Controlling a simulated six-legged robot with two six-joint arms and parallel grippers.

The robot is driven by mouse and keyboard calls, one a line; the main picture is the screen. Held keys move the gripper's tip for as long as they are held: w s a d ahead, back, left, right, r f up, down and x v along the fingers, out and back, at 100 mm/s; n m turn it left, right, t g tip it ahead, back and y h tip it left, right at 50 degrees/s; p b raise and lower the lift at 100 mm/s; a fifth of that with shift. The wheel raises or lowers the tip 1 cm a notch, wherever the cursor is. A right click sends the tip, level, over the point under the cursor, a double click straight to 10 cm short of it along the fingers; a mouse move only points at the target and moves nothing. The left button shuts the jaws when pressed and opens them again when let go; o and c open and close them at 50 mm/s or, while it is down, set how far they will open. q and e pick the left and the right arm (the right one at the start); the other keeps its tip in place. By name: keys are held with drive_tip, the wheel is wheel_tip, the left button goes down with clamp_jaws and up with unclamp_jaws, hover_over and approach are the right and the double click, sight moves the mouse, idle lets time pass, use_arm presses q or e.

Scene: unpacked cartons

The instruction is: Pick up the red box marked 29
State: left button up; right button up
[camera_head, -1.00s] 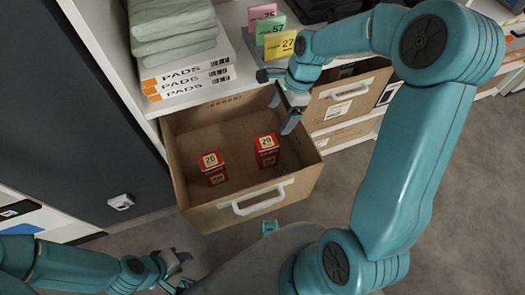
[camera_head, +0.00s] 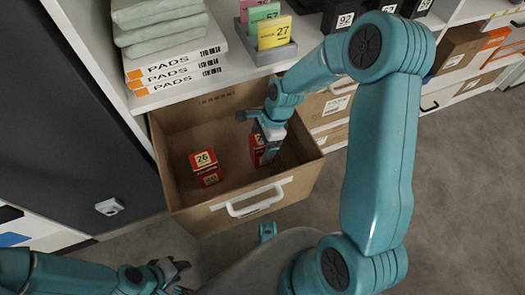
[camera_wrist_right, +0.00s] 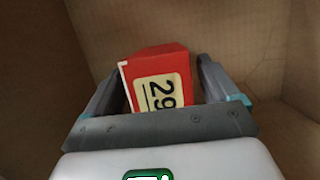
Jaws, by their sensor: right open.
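The red box marked 29 (camera_head: 257,141) stands in an open cardboard carton (camera_head: 190,215), partly hidden behind my right gripper (camera_head: 267,156) in the head view. In the right wrist view the box (camera_wrist_right: 160,78) shows its pale label between the two grey fingers of my right gripper (camera_wrist_right: 160,88). The jaws are open, one finger on each side of the box; I cannot tell whether either touches it. My left gripper (camera_head: 173,272) is low at the front left, outside the carton, and seems empty.
A red box marked 26 (camera_head: 204,166) stands to the left in the same carton. The carton's front wall has a white handle (camera_head: 254,200). Stacked PADS packs (camera_head: 175,70) and a tray of coloured number cards (camera_head: 265,45) sit on the shelf above.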

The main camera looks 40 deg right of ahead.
drive_tip(key=shift+w+a+f, duration=0.1)
drive_tip(key=shift+a+f, duration=0.05)
drive_tip(key=shift+f, duration=0.3)
drive_tip(key=shift+r, duration=0.1)
drive_tip(key=c, duration=1.2)
drive_tip(key=shift+r, duration=0.1)
